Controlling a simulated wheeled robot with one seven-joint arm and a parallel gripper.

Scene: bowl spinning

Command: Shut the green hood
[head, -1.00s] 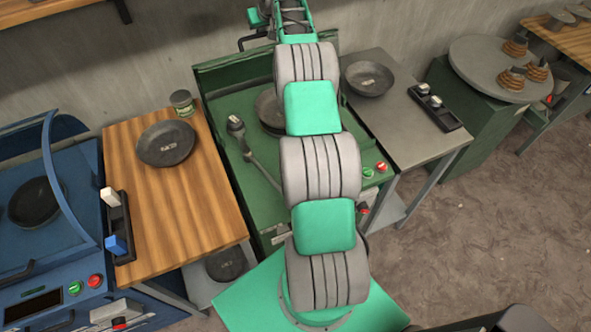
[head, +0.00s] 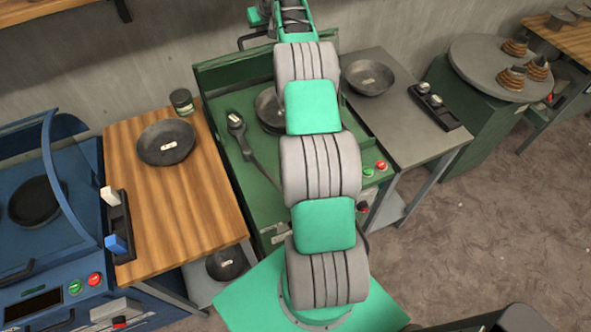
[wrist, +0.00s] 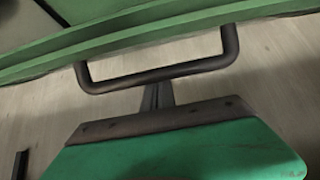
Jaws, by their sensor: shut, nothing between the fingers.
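The green hood (head: 222,69) stands raised at the back of the green machine (head: 262,190), near the wall. Its dark bar handle (head: 252,42) sticks out at its upper edge, left of my arm. In the wrist view the hood (wrist: 110,42) crosses the top, with the handle (wrist: 165,76) below it. My gripper (wrist: 157,96) is shut and empty, its fingertips at the middle of the handle bar. They seem to touch it or pass just behind it; I cannot tell which. My arm hides part of the hood and machine in the head view.
A dark bowl (head: 272,108) and a grey lever arm (head: 252,150) sit on the machine. A wooden table (head: 190,215) with a pan (head: 166,142) stands left. A grey table (head: 405,135) with a bowl (head: 369,77) stands right. The wall is close behind.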

